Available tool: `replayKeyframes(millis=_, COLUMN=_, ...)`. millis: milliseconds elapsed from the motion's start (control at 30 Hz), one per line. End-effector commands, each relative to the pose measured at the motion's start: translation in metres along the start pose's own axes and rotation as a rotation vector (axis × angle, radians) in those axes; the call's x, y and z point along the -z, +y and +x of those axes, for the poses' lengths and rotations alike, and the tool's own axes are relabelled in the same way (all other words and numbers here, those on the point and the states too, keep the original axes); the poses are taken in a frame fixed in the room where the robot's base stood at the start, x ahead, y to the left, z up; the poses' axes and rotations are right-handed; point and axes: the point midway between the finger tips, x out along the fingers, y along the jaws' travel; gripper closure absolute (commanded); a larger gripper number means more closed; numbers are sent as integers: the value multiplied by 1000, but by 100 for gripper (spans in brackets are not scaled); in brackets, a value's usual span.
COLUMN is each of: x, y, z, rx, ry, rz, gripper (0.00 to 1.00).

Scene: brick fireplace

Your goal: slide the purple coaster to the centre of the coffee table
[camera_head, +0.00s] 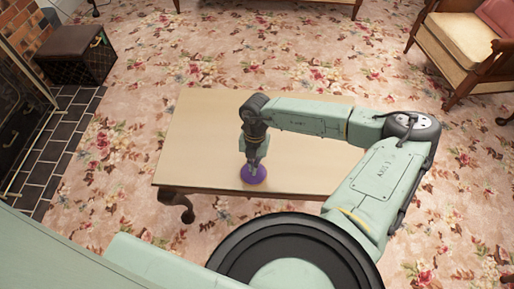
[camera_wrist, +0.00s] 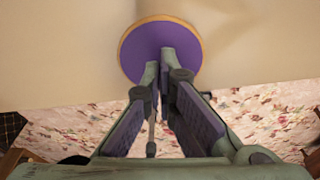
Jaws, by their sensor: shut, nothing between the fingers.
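The purple coaster (camera_head: 256,177) is a round disc lying flat on the coffee table (camera_head: 200,130), near the table's front edge and around the middle of its width. In the wrist view the coaster (camera_wrist: 150,42) shows a purple top with a tan rim. My gripper (camera_head: 253,170) points down over the coaster. In the wrist view my gripper (camera_wrist: 160,62) is shut with nothing between its fingers, and its fingertips overlap the coaster. I cannot tell whether the tips press on it. The fingers hide part of the coaster.
The tabletop is otherwise bare, though my arm hides its right part. A wooden armchair (camera_head: 462,42) stands at the upper right. A dark wicker box (camera_head: 75,58) and the dark tiled hearth (camera_head: 62,140) are at the left. Floral carpet (camera_head: 130,130) surrounds the table.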

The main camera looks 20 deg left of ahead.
Motion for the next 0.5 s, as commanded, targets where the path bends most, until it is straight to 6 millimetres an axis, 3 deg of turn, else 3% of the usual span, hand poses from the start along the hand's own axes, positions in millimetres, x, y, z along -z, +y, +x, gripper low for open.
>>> replayKeyframes(millis=100, x=21, y=0, z=1, rx=-1, ry=3, rz=-1, gripper=100)
replayKeyframes(millis=267, x=16, y=0, z=19, rx=-1, ry=0, rz=0, gripper=100)
replayKeyframes(millis=500, x=15, y=0, z=21, rx=-1, ry=0, rz=0, gripper=100)
